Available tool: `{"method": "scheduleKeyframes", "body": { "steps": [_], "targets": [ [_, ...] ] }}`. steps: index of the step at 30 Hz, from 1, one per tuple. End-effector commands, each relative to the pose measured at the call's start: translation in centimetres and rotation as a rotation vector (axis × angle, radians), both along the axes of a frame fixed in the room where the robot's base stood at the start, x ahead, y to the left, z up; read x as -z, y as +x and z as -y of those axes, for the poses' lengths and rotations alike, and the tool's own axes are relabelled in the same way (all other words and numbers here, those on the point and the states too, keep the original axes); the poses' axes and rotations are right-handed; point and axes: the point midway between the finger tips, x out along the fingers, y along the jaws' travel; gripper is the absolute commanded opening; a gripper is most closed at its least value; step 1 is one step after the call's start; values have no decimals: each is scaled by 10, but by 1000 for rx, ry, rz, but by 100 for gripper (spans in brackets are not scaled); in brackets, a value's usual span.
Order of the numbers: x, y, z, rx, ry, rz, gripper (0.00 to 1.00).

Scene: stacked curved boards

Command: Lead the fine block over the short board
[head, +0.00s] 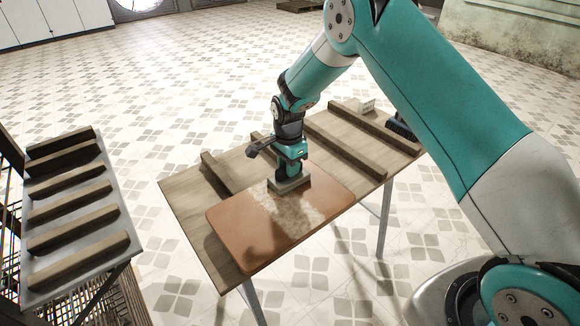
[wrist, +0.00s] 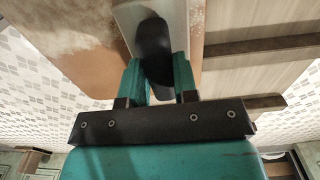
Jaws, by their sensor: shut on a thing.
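My gripper (head: 289,168) is shut on the dark handle of a block with a grey base (head: 290,184), which I take as the fine block. The block sits on or just above the orange-brown board (head: 238,226), near its far edge. In the wrist view, the black handle (wrist: 153,45) stands between my teal fingers, and the board (wrist: 90,68) shows at left. Contact under the block is hidden.
The board lies on a wooden table (head: 180,192) with raised slats (head: 345,150). A small pale item (head: 367,105) and a dark block-like item (head: 400,128) are at its far right end. A slatted rack (head: 75,205) stands at left, with floor between.

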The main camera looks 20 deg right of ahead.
Motion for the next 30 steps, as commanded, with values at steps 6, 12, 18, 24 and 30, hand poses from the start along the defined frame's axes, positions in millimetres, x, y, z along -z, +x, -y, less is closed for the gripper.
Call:
{"method": "scheduleKeyframes", "body": {
  "steps": [6, 12, 18, 24, 30],
  "targets": [
    [0, -1, -3, -1, 0, 1, 3],
    [1, -6, -17, -2, 0, 0, 3],
    [3, -10, -30, -1, 0, 0, 3],
    [4, -11, -31, -1, 0, -2, 3],
    [5, -12, -33, -2, 1, -4, 3]
  ]
}}
